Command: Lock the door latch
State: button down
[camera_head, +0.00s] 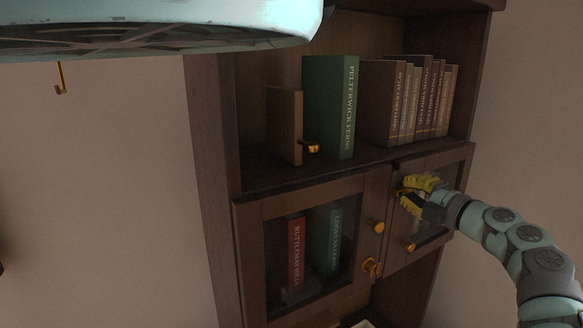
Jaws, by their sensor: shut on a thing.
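A dark wooden bookcase has two glass-fronted doors. The left door (250,268) carries a round brass knob (379,227) and, below it, a brass latch fitting (371,267) near its right edge. Whether the latch is locked is too small to tell. The right door (396,262) has a brass fitting (410,247) at its lower left. My gripper (412,192), with yellow fingers, is at the upper left of the right door, above and to the right of the latch. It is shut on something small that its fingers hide.
Books, including a green one (331,108), stand on the open shelf above the doors. A brass hook (60,79) is on the left wall. My arm comes in from the right.

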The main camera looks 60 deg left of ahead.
jog(key=shift+s+a, duration=0.1)
jog(key=shift+a, duration=0.05)
jog(key=c, duration=1)
grip_release()
jog(key=shift+d, duration=0.6)
jog(key=d, duration=1.1)
jog(key=shift+s, duration=0.4)
